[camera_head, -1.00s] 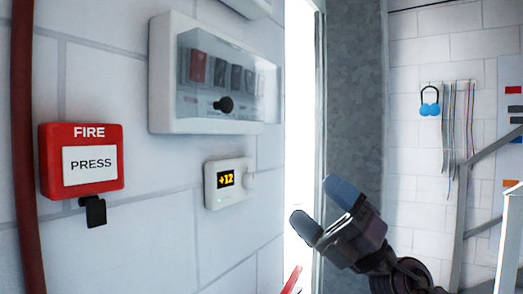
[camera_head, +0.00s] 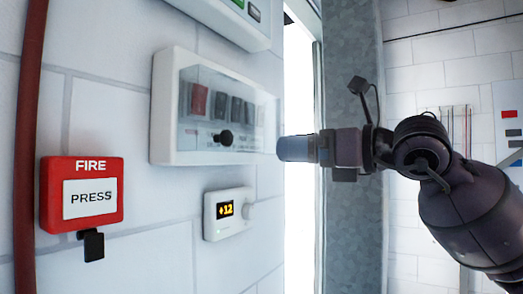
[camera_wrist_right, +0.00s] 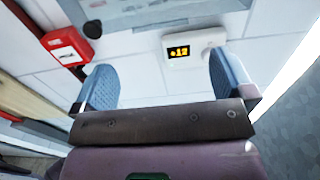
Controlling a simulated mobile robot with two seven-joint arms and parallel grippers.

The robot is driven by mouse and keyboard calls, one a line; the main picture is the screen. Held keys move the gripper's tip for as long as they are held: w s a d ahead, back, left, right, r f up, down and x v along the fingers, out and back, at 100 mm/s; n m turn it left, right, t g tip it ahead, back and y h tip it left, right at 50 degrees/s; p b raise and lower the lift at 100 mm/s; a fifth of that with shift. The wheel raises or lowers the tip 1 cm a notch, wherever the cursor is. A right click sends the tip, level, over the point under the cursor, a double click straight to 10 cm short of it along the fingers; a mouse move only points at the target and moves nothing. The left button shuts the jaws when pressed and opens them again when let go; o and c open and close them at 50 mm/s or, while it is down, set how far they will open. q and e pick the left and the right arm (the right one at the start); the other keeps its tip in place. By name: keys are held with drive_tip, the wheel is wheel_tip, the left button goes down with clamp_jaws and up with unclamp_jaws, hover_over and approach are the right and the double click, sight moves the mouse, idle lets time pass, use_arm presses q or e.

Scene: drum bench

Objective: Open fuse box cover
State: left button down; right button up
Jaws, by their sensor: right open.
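The fuse box (camera_head: 160,112) is a white wall box with a clear cover (camera_head: 250,108) over a red switch and several dark ones. A black knob (camera_head: 223,138) sits low on the cover, which looks closed. My right gripper (camera_head: 290,149) is level with the lower part of the box, just off its right edge in the picture. Whether it touches is unclear. In the right wrist view the blue-grey fingers (camera_wrist_right: 165,82) are apart and empty. The cover (camera_wrist_right: 135,15) and its knob (camera_wrist_right: 93,29) lie beyond them at the top. My left gripper is not in view.
A thermostat-like panel (camera_head: 229,213) reading 12 is below the box. A red FIRE PRESS box (camera_head: 81,195) and a red pipe (camera_head: 29,150) are at left. Another white box (camera_head: 225,20) is above. A grey pillar (camera_head: 350,235) stands behind my right arm.

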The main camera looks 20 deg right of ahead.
sight(255, 152)
drive_tip(key=x, duration=0.8)
drive_tip(key=shift+w+a+p, duration=0.15)
drive_tip(key=shift+a+p, duration=0.05)
drive_tip(key=shift+p, duration=0.2)
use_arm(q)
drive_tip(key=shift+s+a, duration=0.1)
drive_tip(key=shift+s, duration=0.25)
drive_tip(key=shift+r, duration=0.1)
